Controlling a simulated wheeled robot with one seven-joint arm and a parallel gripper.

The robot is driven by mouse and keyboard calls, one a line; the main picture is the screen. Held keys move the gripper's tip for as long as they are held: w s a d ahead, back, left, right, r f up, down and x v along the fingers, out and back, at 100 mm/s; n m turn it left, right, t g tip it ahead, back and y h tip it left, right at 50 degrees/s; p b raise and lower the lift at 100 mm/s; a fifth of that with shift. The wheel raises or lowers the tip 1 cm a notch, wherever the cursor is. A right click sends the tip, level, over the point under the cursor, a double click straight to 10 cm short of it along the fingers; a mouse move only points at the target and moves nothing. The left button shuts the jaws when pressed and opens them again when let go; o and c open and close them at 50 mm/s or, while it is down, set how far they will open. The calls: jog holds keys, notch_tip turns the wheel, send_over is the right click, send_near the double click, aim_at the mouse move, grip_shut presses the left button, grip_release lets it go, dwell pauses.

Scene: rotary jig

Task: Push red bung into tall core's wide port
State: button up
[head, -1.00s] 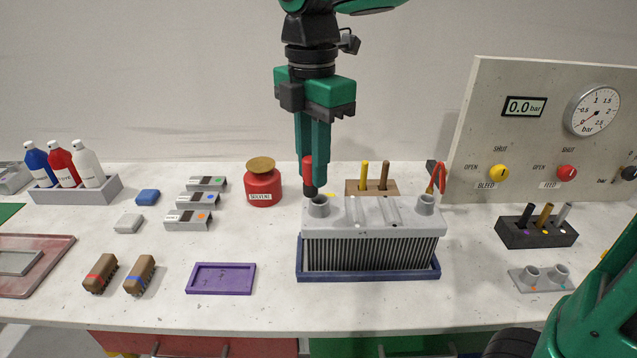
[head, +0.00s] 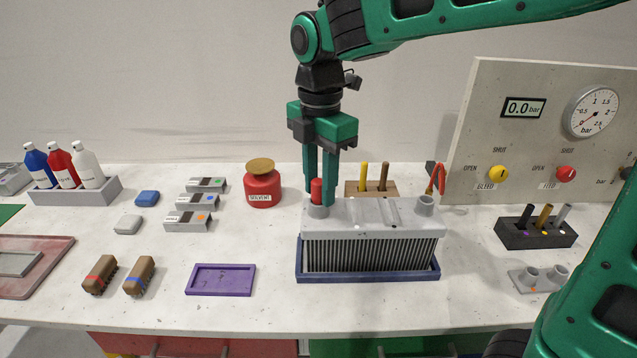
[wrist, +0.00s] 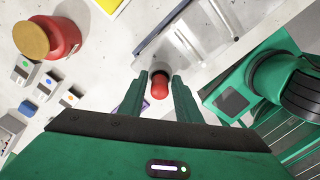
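The red bung (head: 317,190) stands upright in the left port (head: 317,210) on top of the grey core with dark ribbed sides (head: 370,252). Its red upper part shows above the port rim; its dark lower part is hidden inside. My gripper (head: 321,192) is above the port, its green fingers pointing down on either side of the bung. In the wrist view the red bung (wrist: 160,85) lies between the spread fingertips (wrist: 160,76), with a gap visible on both sides. The core's right port (head: 425,203) is empty.
The core sits in a blue tray (head: 368,276). A wooden block (head: 352,188) with yellow and brown pegs and a red hook (head: 438,178) stand close behind. A red solvent pot (head: 263,187) is to the left. The gauge panel (head: 530,130) stands right.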

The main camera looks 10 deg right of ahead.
aim_at(320, 180)
jog(key=shift+o, duration=0.3)
jog(key=shift+r, duration=0.1)
notch_tip(320, 180, up, 12)
jog(key=s+d+f+m, duration=0.2)
jog(key=d+f+m, duration=0.1)
jog(key=d+m, duration=0.2)
jog(key=s+d+f+m, duration=0.2)
jog(key=d+m, duration=0.3)
jog(key=d, duration=0.3)
jog(key=s+d+f+m, duration=0.2)
jog(key=d+f+m, duration=0.2)
jog(key=d, duration=0.3)
jog(key=shift+s+f+m, duration=0.2)
jog(key=shift+f+m, duration=0.1)
jog(key=shift+m, duration=0.3)
jog(key=s+d+f+m, duration=0.5)
jog(key=s+m, duration=0.2)
jog(key=s+d+f+m, duration=0.4)
jog(key=s+f+m, duration=0.2)
jog(key=s+m, duration=0.1)
jog(key=shift+s+d+m, duration=0.35)
jog(key=shift+m, duration=0.05)
